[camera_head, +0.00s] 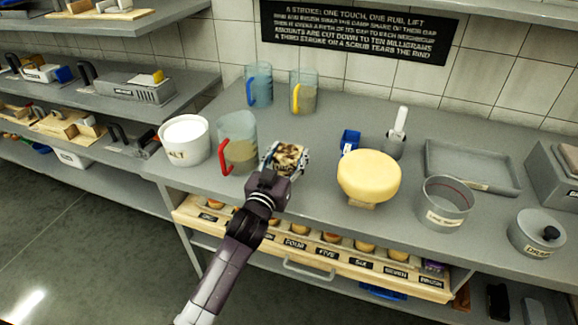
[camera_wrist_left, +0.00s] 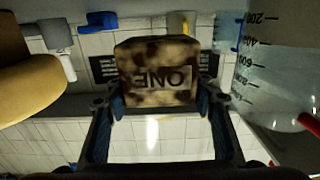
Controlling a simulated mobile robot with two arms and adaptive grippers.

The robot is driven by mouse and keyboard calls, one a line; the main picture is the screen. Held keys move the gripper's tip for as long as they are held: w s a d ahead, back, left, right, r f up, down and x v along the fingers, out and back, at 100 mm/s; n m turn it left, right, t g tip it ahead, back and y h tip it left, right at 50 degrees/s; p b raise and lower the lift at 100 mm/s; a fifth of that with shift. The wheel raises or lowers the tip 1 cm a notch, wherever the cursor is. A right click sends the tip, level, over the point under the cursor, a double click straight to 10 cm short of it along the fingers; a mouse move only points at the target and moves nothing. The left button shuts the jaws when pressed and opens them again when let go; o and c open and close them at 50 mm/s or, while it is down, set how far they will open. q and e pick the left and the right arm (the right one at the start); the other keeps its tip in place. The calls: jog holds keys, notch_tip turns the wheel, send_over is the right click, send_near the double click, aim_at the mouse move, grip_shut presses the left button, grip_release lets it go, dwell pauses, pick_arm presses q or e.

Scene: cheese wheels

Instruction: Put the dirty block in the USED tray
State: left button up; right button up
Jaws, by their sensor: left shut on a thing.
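A brown-stained block (camera_head: 289,156) is held over the grey counter, between the red-handled jug and the cheese wheel. In the left wrist view the block (camera_wrist_left: 157,65) shows dark blotches and the word ONE, seen upside down. My left gripper (camera_head: 282,165) is shut on it, with a finger at each side in the wrist view (camera_wrist_left: 160,103). A shallow grey tray (camera_head: 468,164) lies at the back right of the counter and looks empty. Its small label is too small to read, so I cannot tell whether it says USED. My right gripper is not in view.
A red-handled jug (camera_head: 238,148) stands close left of my gripper. A pale cheese wheel (camera_head: 368,176), blue block (camera_head: 349,140), grey holder with a white-handled tool (camera_head: 396,132) and labelled pot (camera_head: 446,204) stand to its right. An open drawer (camera_head: 310,268) of labelled blocks juts out below.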

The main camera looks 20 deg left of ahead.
aim_at(289, 167)
pick_arm(q)
jog(key=shift+f, duration=2.05)
jog(key=shift+f, duration=0.25)
jog(key=o, duration=1.2)
jog(key=shift+o, duration=0.2)
